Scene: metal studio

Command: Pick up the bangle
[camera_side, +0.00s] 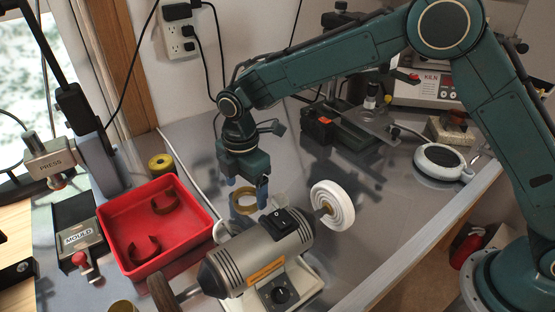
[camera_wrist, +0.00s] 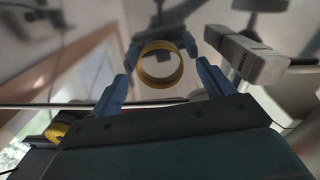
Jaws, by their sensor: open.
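The bangle (camera_side: 244,211) is a yellow-brown ring on the shiny metal bench, behind the polishing motor in the side view. It also shows in the wrist view (camera_wrist: 158,83), near the middle and between the fingers as seen from there. My gripper (camera_side: 247,193) is open, with its blue fingers pointing down at the bangle. I cannot tell how far the fingertips are above the bench.
A polishing motor (camera_side: 262,250) with a white wheel (camera_side: 333,206) stands close in front. A red tray (camera_side: 118,228) with two brown open bands lies left. The bench right of the wheel has free room.

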